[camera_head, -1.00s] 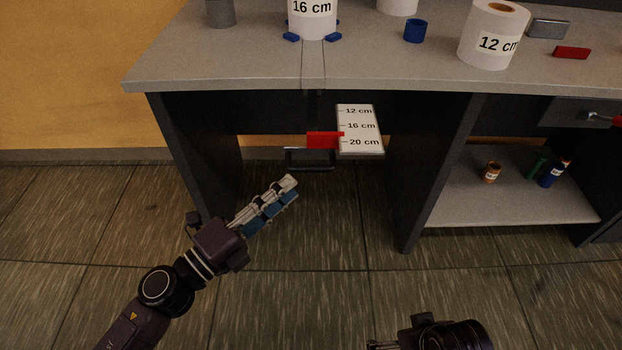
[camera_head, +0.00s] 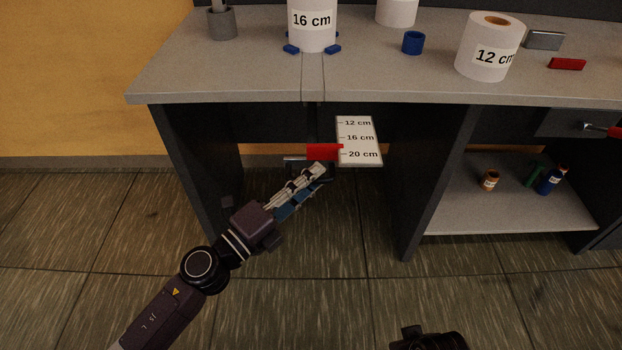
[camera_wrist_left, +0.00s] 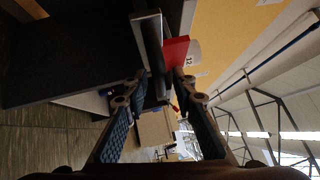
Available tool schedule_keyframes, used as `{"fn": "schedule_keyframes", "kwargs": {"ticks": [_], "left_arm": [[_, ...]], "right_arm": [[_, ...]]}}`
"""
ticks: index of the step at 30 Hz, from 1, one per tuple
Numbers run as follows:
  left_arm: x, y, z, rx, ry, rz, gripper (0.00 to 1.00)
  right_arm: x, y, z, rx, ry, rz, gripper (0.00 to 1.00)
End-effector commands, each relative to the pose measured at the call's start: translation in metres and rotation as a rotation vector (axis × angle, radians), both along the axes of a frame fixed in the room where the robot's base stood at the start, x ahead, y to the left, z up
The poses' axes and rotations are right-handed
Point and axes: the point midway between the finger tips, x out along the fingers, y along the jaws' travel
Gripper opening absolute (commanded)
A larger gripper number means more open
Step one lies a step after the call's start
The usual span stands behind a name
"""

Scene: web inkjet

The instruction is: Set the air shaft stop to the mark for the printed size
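The scale plate (camera_head: 357,141), marked 12, 16 and 20 cm, hangs below the table's front edge. The red pointer (camera_head: 322,152) of the stop reaches its left side between the 16 and 20 cm marks. A dark handle bar (camera_head: 296,162) sits just below the pointer. My left gripper (camera_head: 316,180) is at the handle's front, partly covering it. In the left wrist view my left gripper (camera_wrist_left: 158,95) is open, with the bar (camera_wrist_left: 152,45) ahead between its fingers and the red pointer (camera_wrist_left: 177,52) beside it. A roll labelled 16 cm (camera_head: 312,32) stands on the table.
A 12 cm roll (camera_head: 487,58), a blue ring (camera_head: 413,43) and a red block (camera_head: 567,64) are on the table (camera_head: 240,70). Dark side panels flank the space under it. A shelf (camera_head: 500,212) with small bottles is at right. Part of my right arm shows at the bottom.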

Motion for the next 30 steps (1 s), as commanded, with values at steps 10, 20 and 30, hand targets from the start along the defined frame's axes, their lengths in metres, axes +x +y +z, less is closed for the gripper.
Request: {"fn": "schedule_keyframes", "kwargs": {"ticks": [10, 20, 30], "left_arm": [[0.000, 0.000, 0.000, 0.000, 0.000, 0.000, 0.00], [0.011, 0.000, 0.001, 0.000, -0.001, 0.001, 0.00], [0.051, 0.001, 0.000, 0.000, 0.001, 0.001, 0.00]], "right_arm": [[0.000, 0.000, 0.000, 0.000, 0.000, -0.001, 1.00], [0.001, 0.000, 0.001, 0.001, -0.002, -0.001, 1.00], [-0.003, -0.001, -0.012, -0.001, 0.013, 0.000, 1.00]]}}
